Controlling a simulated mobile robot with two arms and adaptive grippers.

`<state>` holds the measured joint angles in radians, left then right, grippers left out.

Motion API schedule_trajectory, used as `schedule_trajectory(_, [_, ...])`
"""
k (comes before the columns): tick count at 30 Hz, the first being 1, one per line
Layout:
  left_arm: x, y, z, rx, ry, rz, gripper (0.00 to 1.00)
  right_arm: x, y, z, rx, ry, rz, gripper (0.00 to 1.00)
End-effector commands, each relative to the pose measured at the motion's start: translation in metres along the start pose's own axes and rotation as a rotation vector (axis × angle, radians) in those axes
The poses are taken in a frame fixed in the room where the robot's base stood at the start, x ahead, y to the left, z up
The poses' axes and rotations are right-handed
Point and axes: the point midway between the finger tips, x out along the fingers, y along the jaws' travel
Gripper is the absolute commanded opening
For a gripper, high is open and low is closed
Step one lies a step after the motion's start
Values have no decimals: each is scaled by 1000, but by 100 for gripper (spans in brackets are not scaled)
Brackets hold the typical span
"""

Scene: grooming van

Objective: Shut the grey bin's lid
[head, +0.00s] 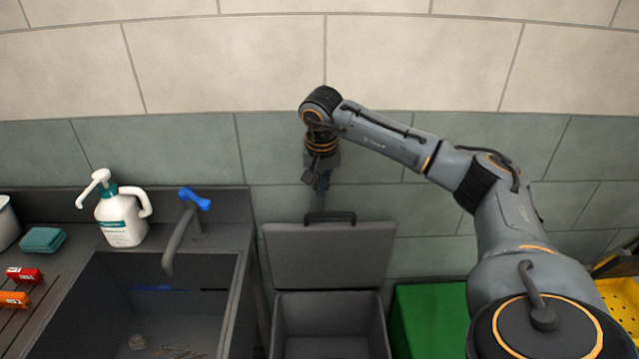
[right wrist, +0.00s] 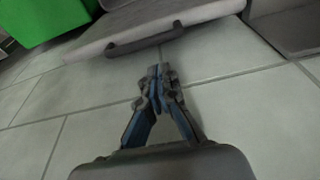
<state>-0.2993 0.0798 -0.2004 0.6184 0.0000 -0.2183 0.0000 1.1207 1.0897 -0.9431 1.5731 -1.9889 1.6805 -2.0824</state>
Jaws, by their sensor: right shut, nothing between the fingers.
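The grey bin (head: 329,325) stands on the floor by the wall, its inside visible from above. Its lid (head: 328,256) is open, tilted up at the back, with a dark handle (head: 330,217) on its top edge. My right gripper (head: 322,188) points down just above and beside the handle, near the wall. It is shut and empty. In the right wrist view the shut fingers (right wrist: 160,72) are below the lid's handle (right wrist: 145,40) in the picture, with a gap between them. The lid (right wrist: 150,22) crosses the top there. My left gripper is not in view.
A dark sink (head: 150,300) with a blue-handled tap (head: 195,200) is left of the bin. A white pump bottle (head: 122,215) stands behind it. A green box (head: 430,320) stands close right of the bin. A yellow basket (head: 622,300) is at the far right. The tiled wall is close behind the lid.

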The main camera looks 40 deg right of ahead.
Motion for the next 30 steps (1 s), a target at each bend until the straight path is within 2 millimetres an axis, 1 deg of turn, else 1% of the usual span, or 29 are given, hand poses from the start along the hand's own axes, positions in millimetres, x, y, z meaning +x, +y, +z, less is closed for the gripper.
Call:
schedule_trajectory(3, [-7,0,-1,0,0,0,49,22,0,1,0,-4,1,0])
schedule_trajectory(6, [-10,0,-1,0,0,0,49,39,0,1,0,-5,1,0])
schedule_trajectory(9, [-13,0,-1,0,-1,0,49,52,-1,1,1,-3,-1,0])
schedule_trajectory(12, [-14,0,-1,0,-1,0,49,61,-1,1,0,-2,-3,0])
schedule_trajectory(17, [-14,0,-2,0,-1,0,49,66,-2,1,0,-1,-4,0])
schedule_trajectory(26, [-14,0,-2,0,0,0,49,66,-2,1,0,1,-5,0])
schedule_trajectory(30, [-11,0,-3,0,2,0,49,67,-6,2,-2,18,-5,0])
